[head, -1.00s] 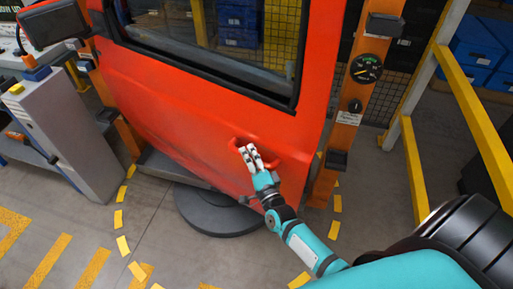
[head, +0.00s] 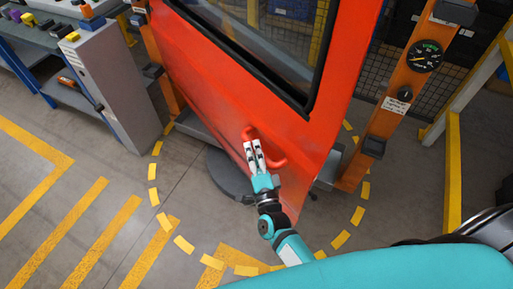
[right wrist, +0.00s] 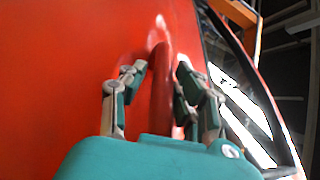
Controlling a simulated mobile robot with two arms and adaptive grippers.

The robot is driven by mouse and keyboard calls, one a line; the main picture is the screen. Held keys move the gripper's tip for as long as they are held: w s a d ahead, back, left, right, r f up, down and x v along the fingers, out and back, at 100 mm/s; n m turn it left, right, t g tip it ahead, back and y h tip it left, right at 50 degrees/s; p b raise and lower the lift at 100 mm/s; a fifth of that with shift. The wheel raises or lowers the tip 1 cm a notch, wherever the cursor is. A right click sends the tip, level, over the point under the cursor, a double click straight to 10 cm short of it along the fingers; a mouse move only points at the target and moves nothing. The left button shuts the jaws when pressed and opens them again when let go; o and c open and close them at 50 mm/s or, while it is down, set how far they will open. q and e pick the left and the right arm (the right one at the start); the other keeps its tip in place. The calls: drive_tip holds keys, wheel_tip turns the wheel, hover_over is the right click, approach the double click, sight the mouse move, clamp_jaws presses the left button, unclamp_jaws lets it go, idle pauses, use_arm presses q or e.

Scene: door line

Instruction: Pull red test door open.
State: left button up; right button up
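The red test door (head: 215,95) fills the middle of the head view, with a dark-framed window in its upper part. It stands ajar, its lower right corner swung out from the orange post. Its red loop handle (head: 277,158) is near the right edge. My right gripper (head: 252,146) is at the handle. My left gripper is not in view.
An orange post (head: 403,90) with a gauge (head: 426,56) stands right of the door. A grey cabinet (head: 107,90) and a workbench stand at left. A dark round base (head: 232,175) is under the door. Yellow dashes mark an arc on the open floor in front.

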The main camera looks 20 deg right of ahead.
drive_tip(key=shift+r, duration=0.2)
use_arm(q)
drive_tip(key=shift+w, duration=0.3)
use_arm(e)
drive_tip(key=s+f, duration=0.1)
drive_tip(key=s, duration=1.1)
drive_tip(key=shift+a+f, duration=0.3)
drive_tip(key=shift+a, duration=0.05)
